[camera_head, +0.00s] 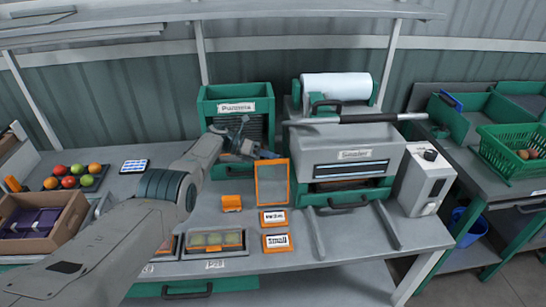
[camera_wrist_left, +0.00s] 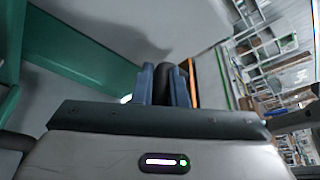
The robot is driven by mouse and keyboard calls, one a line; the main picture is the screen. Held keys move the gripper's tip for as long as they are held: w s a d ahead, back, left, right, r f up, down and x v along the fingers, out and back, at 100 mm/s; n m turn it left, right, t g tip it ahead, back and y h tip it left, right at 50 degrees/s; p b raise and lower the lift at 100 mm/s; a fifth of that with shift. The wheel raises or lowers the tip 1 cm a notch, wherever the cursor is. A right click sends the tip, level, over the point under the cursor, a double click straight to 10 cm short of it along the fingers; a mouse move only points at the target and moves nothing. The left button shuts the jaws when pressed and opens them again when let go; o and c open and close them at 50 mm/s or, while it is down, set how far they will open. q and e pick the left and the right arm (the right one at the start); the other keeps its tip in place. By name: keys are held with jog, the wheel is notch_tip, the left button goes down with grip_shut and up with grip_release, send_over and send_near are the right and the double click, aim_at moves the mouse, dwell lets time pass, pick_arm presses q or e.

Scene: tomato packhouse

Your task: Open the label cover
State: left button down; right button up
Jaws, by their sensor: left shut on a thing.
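The label cover (camera_head: 272,185) is an orange-framed panel with a grey, see-through-looking middle. It appears raised, standing up behind orange-edged label cards, one reading "Small" (camera_head: 277,241). My left gripper (camera_head: 268,154) is at the cover's upper edge. In the left wrist view its two blue-grey fingers (camera_wrist_left: 161,84) are closed on a dark rounded handle (camera_wrist_left: 163,78). An orange edge of the cover (camera_wrist_left: 194,82) shows just beside the right finger. The join between handle and cover is hidden. My right gripper is in neither view.
The sealer (camera_head: 350,155) with its long lever (camera_head: 370,118) stands right of the cover. The green punnet dispenser (camera_head: 235,93) stands behind my left gripper. A small orange block (camera_head: 231,202) lies left of the cover. A tomato tray (camera_head: 76,178) and cardboard box (camera_head: 40,217) are at left.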

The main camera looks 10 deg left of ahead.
pick_arm(q)
jog(key=shift+s+f, duration=0.1)
jog(key=c, duration=1.7)
grip_release()
jog(key=shift+r+p, duration=0.45)
jog(key=shift+r, duration=0.1)
notch_tip(320, 180, up, 2)
jog(key=shift+r+p, duration=0.2)
jog(key=shift+p, duration=0.45)
jog(key=s, duration=0.5)
jog(key=s+d+r+p, duration=0.1)
jog(key=s, duration=0.4)
jog(key=s+d, duration=0.1)
jog(key=s, duration=0.4)
jog(key=shift+s+d+r+p, duration=0.25)
jog(key=shift+s+p, duration=0.1)
